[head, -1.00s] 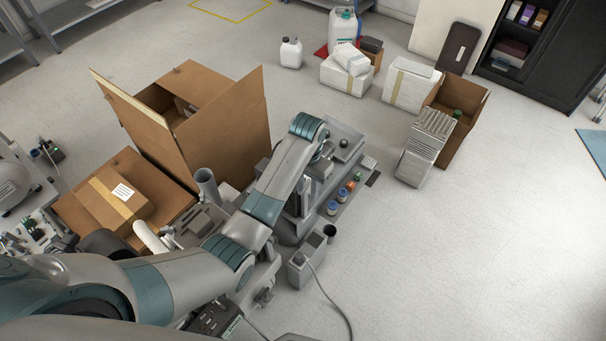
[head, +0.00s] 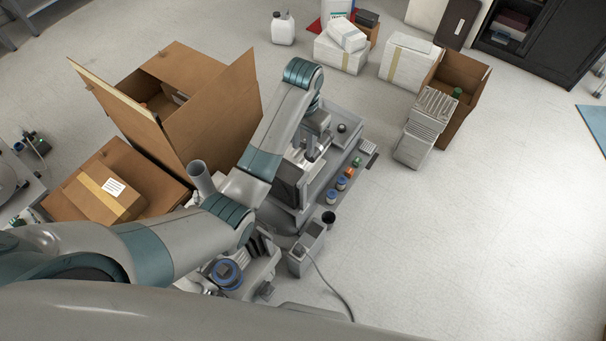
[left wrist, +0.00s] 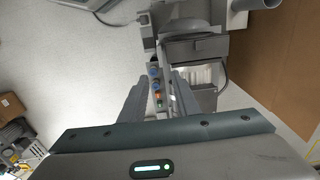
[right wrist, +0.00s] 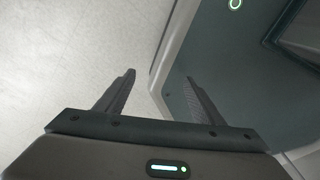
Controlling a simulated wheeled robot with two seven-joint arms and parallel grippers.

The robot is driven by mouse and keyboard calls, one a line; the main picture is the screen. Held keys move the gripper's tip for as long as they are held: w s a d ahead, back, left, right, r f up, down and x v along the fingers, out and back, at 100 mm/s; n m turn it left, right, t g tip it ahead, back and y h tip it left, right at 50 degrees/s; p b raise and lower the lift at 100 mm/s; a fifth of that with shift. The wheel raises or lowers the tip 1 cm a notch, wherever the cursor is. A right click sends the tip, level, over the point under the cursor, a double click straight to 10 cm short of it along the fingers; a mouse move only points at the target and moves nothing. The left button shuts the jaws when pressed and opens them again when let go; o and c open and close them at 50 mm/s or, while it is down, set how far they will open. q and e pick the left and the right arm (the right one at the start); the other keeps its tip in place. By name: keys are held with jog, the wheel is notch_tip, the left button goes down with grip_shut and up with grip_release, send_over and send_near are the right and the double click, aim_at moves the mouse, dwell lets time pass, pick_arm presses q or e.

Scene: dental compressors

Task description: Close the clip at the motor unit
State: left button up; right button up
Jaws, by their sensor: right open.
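A grey bench unit (head: 330,180) with a dark-fronted machine block (head: 287,185) stands right of the big carton. I cannot make out the clip, nor tell surely which part is the motor unit. My left gripper (head: 311,150) is over this bench, beside the dark-fronted block. In the left wrist view my left gripper (left wrist: 158,85) has its fingers apart with nothing held, and the bench with small blue and orange pieces (left wrist: 155,84) shows between them. My right gripper (right wrist: 160,78) is open and empty beside a grey body panel, outside the head view.
Small blue pots (head: 341,183) and an orange one (head: 348,172) stand along the bench's right edge. A large open carton (head: 215,115) is to the left. A grey box with a cable (head: 307,250) stands in front. The floor at right (head: 480,240) is clear.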

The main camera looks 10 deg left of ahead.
aim_at(303, 178)
pick_arm(q)
notch_tip(303, 178, down, 17)
jog(key=shift+f+p, duration=0.2)
jog(key=shift+p, duration=0.2)
dwell(0.4)
grip_shut()
